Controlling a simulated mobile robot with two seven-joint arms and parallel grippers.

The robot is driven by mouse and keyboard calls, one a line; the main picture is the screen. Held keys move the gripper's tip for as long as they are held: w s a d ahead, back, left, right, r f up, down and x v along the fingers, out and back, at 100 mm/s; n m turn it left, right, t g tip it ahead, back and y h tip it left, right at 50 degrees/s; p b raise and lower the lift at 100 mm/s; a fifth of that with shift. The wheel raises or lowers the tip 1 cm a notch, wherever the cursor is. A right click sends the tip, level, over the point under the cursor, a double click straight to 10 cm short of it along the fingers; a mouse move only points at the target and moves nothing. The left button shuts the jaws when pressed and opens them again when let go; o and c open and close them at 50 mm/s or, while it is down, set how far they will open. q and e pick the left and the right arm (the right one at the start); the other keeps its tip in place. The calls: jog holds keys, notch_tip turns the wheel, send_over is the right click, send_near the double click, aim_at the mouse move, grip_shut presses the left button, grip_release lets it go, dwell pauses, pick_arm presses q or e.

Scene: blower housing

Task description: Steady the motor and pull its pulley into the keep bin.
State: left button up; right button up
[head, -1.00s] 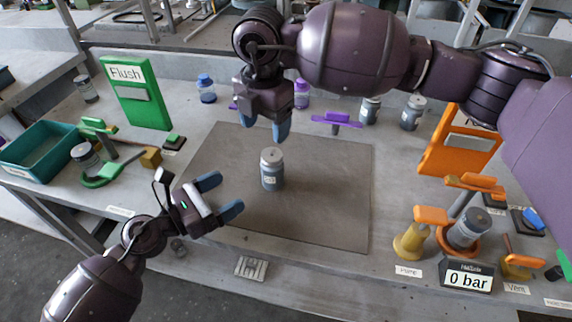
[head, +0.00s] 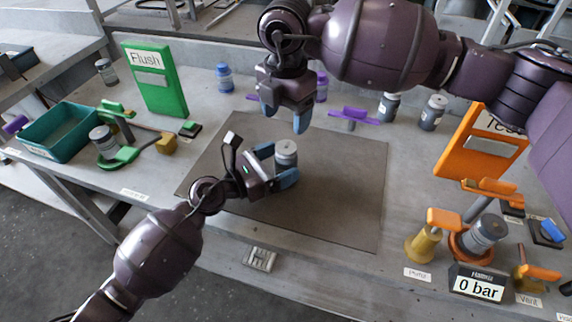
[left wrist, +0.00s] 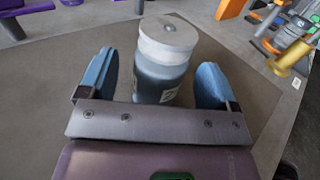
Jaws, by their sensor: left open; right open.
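A dark grey cylinder with a pale grey round cap (head: 286,152), which looks like the motor and its pulley, stands upright on the dark mat (head: 335,215). My left gripper (head: 276,166) is open around its body, one blue finger on each side. In the left wrist view the motor (left wrist: 163,75) stands between the fingers, with gaps visible on both sides. My right gripper (head: 286,116) is open and empty, pointing down above and behind the motor. A teal open bin (head: 62,150) sits at the left; no keep label is readable.
A similar cylinder (head: 102,138) stands by a green fixture next to the bin. A green Flush panel (head: 158,85) stands behind. An orange panel (head: 480,145), orange-handled fixtures and a 0 bar gauge (head: 478,283) crowd the right. The mat's right half is clear.

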pick_arm(q)
jog(key=shift+w+d, duration=0.35)
jog(key=shift+d, duration=0.25)
jog(key=shift+c, duration=0.2)
